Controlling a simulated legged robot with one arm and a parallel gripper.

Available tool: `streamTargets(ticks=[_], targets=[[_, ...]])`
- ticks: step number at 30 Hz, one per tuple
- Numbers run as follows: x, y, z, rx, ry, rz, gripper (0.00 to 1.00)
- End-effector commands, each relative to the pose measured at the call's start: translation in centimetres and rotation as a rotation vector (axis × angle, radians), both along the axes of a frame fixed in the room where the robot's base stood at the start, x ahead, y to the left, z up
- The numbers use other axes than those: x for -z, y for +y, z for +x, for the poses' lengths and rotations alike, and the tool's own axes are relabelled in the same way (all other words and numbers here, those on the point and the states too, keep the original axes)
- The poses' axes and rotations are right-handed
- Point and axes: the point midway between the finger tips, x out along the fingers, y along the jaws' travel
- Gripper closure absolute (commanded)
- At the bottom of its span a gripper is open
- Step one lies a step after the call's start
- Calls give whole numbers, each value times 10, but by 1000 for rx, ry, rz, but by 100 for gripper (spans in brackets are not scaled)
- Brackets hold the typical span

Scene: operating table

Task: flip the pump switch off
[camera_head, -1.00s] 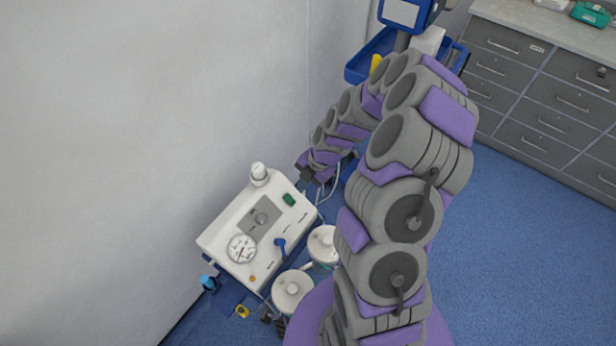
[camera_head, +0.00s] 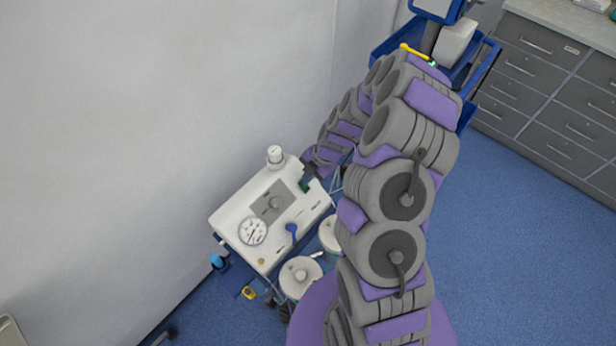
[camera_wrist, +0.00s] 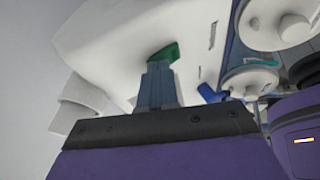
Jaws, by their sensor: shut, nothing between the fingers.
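The pump (camera_head: 235,205) is a white box with a round gauge, a grey dial plate and a blue lever, standing by the wall in the head view. Its green switch (camera_head: 305,186) is at the upper right of the top panel, partly covered by my gripper (camera_head: 307,180). In the wrist view the green switch (camera_wrist: 166,54) shows just beyond the tips of my gripper (camera_wrist: 158,66). The fingers are together with nothing between them. They overlap the switch's lower edge in the picture; I cannot tell whether they touch it. The switch's exact tilt is unclear.
Two lidded jars (camera_head: 299,277) stand beside the pump's front, with tubing near them. A blue cart (camera_head: 384,47) is behind my arm, and grey drawers (camera_head: 540,75) stand at the right. The blue floor (camera_head: 500,260) at the right is clear.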

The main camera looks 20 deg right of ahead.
Motion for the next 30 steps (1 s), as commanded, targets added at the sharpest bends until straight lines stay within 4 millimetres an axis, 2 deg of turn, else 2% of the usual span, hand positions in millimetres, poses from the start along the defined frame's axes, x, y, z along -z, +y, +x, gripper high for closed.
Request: streamTargets(ticks=[3, 10, 30], targets=[[5, 3, 3, -5, 39, -24, 100], [4, 3, 3, -1, 37, -21, 100], [6, -7, -10, 0, 34, -23, 100]])
